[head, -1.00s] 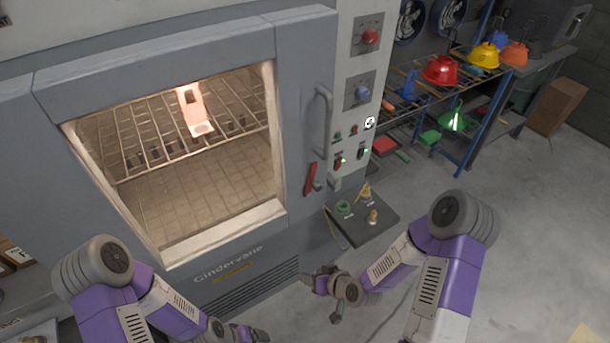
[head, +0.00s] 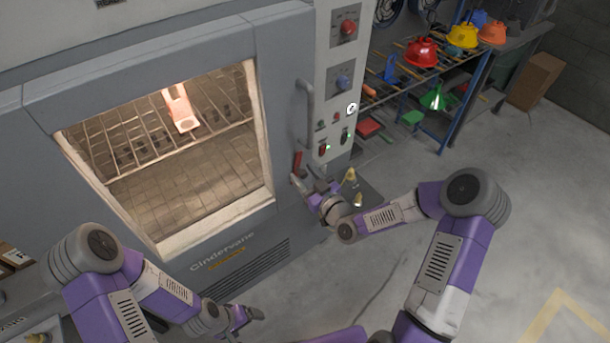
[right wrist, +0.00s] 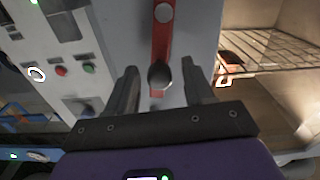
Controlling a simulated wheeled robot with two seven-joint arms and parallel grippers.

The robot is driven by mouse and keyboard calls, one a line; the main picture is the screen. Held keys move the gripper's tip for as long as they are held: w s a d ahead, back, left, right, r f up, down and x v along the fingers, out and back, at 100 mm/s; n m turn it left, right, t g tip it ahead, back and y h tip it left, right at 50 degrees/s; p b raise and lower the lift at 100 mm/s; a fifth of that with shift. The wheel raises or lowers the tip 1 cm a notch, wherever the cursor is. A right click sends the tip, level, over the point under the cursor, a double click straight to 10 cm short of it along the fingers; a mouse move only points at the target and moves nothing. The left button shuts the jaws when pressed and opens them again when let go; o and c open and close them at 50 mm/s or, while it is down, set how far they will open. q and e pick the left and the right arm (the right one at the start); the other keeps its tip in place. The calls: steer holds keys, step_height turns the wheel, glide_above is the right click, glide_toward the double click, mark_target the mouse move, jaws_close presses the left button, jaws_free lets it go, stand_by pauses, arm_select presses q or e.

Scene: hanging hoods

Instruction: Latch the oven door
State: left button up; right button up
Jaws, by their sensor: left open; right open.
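The grey oven door (head: 285,100) has a large window and a vertical bar handle (head: 305,110) near its right edge. It looks closed or nearly so; I cannot tell if it is fully flush. The red latch lever (head: 297,161) stands upright below the handle. My right gripper (head: 302,184) is open at its lower end, partly hiding it. In the right wrist view the red lever (right wrist: 161,38) with its dark round knob lies between the open fingers of my right gripper (right wrist: 159,72), with gaps on both sides. My left gripper (head: 252,315) is open and empty, low before the oven.
A rack with coloured hoods (head: 421,52) stands further right.

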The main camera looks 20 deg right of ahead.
jaws_close()
stand_by(0.3)
